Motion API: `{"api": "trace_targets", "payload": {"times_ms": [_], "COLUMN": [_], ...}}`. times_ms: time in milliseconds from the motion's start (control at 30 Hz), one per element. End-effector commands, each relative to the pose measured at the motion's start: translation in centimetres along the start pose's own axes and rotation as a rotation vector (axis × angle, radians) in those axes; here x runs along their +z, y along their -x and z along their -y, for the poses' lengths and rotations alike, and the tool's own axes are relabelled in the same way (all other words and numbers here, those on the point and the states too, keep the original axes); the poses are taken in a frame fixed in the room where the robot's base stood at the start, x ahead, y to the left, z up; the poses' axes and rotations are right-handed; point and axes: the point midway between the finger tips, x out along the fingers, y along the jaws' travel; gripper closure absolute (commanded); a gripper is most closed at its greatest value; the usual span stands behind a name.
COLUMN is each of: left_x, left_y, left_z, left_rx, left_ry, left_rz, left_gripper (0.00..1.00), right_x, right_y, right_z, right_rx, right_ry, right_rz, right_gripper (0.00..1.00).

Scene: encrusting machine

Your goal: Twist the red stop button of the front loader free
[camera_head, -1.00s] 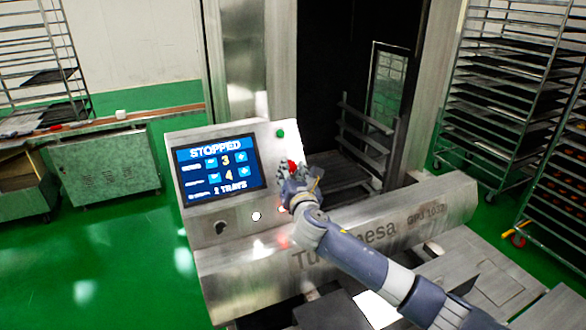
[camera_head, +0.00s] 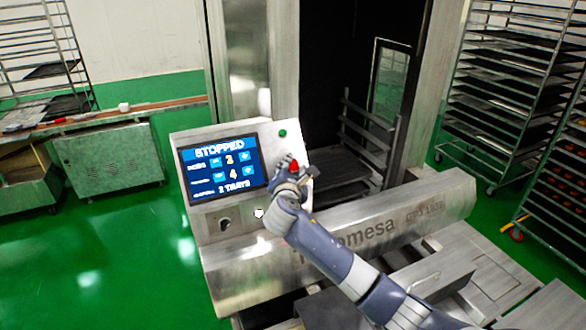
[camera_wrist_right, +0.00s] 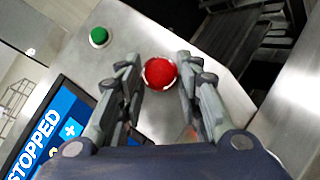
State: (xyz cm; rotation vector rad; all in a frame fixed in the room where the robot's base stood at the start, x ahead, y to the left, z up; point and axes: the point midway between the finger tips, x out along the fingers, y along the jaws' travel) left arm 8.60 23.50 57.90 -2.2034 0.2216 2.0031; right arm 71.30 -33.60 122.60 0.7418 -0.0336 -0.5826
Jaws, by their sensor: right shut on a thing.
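The red stop button (camera_head: 293,165) sits on the right part of the loader's slanted metal control panel (camera_head: 262,137). In the right wrist view the button (camera_wrist_right: 159,73) is round and lies between the two fingertips. My right gripper (camera_head: 285,168) is shut on the button, one finger on each side; it also shows in the right wrist view (camera_wrist_right: 158,78). The screen (camera_head: 218,166) beside it reads STOPPED. My left gripper is not in view.
A green button (camera_head: 282,133) is above the red one on the panel. A white button (camera_head: 259,213) and a dark knob (camera_head: 224,224) are below the screen. A tray rack (camera_head: 500,110) stands at the right, and a metal cabinet (camera_head: 115,160) at the left.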

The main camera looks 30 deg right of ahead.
Motion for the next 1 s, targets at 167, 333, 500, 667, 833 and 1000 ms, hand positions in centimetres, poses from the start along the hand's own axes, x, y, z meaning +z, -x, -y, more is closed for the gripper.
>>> {"api": "trace_targets", "payload": {"times_ms": [167,333,500,667,833,1000], "left_x": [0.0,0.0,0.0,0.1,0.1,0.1], "left_y": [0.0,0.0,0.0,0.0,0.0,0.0], "left_z": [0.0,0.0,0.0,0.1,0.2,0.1], "left_rx": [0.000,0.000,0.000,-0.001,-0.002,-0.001], "left_ry": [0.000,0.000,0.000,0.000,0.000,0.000], "left_rz": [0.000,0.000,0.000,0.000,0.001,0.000], "left_gripper": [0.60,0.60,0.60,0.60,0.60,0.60], "right_x": [-0.1,-0.2,-0.1,-0.1,-0.1,-0.2], "right_y": [0.0,0.0,0.0,0.0,0.7,3.0], "right_z": [0.0,0.0,0.0,0.0,-0.1,0.0], "right_rx": [0.000,0.000,0.001,0.001,0.003,0.003], "right_ry": [-0.002,-0.002,-0.001,0.000,0.000,0.000], "right_rz": [-0.004,-0.004,-0.003,-0.002,-0.002,-0.004], "right_gripper": [0.92,0.54,0.47,0.47,0.47,0.47]}}
